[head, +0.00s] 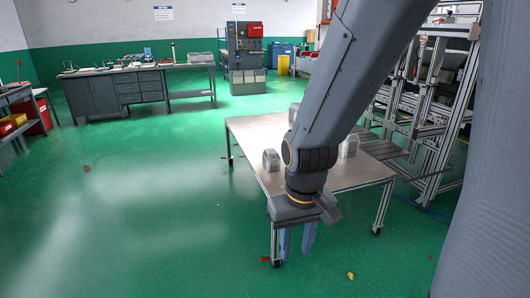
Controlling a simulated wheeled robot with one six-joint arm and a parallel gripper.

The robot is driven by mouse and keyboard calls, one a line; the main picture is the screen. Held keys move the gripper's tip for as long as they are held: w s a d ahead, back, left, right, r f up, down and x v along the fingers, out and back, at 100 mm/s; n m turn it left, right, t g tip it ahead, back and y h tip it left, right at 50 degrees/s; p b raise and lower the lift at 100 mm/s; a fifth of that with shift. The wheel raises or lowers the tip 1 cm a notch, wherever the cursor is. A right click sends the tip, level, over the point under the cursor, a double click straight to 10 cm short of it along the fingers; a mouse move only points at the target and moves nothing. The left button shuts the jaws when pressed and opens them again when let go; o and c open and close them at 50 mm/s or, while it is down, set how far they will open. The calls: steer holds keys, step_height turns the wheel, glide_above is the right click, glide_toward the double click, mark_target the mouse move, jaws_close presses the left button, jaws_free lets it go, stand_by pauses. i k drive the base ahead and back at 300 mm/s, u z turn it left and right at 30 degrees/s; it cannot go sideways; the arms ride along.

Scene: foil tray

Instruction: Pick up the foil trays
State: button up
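A silvery foil tray (271,160) stands on edge on the metal table (247,130), left of my arm. A second silvery piece, seemingly another foil tray (349,146), stands just right of my arm and is partly hidden by it. A third one (294,113) shows at the table's back, also partly covered by my arm. My gripper (297,242) points down in front of the table's near side, nearer to the camera than the trays. Its two fingers are apart with nothing visible between them. My arm hides the middle of the tabletop.
A metal frame rack (440,95) stands close on the table's right. A long grey workbench (140,82) and a machine cabinet (243,60) are at the back. Small scraps lie on the green floor, including a yellow one (350,276). The floor left of the table is mostly clear.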

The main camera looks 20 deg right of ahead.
mark_target(271, 159)
steer(key=i, duration=1.2)
steer(key=z, duration=2.25)
steer(key=i, duration=1.05)
steer(key=u, duration=2.3)
steer(key=i, duration=0.5)
steer(key=u, duration=0.05)
